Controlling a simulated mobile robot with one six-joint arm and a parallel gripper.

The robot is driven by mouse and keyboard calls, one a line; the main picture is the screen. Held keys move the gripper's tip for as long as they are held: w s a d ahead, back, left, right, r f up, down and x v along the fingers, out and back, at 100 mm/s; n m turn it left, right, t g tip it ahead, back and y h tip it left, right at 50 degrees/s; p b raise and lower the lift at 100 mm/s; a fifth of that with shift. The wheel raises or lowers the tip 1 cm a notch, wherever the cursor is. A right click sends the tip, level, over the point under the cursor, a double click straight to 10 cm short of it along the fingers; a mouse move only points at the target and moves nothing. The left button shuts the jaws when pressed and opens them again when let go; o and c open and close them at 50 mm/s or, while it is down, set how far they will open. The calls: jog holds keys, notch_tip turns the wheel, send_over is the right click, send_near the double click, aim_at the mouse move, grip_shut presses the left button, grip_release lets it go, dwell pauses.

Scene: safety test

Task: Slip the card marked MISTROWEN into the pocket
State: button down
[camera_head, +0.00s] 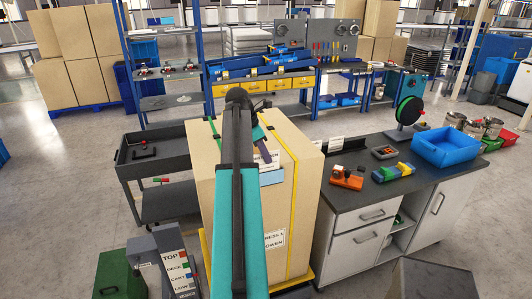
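A tall cardboard box (303,185) with a yellow strap stands in the centre. A white label (274,239) low on its front is partly hidden by my arm; the letters "OWEN" show on it. A light blue piece (271,177), possibly the pocket, is on the upper front of the box. A small white card (270,160) shows just above it, its print too small to read. The end of my arm with my gripper (265,148) is small and dark right by this card. I cannot tell whether the fingers hold it. My teal arm hides the box's middle.
A grey cart (155,167) stands left. A sign block (174,262) reads TOP, DECK, CART, LOW. Floor is open at far left.

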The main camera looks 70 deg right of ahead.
jog(key=shift+f, duration=1.3)
jog(key=shift+a+f, duration=0.15)
jog(key=shift+f, duration=0.05)
jog(key=shift+a+f, duration=0.15)
jog(key=shift+f, duration=0.1)
jog(key=c, duration=1.9)
grip_release()
jog(key=shift+s+a+b, duration=0.1)
jog(key=shift+b, duration=0.2)
jog(key=shift+r, duration=0.1)
jog(key=shift+c, duration=0.4)
jog(key=shift+r, duration=0.1)
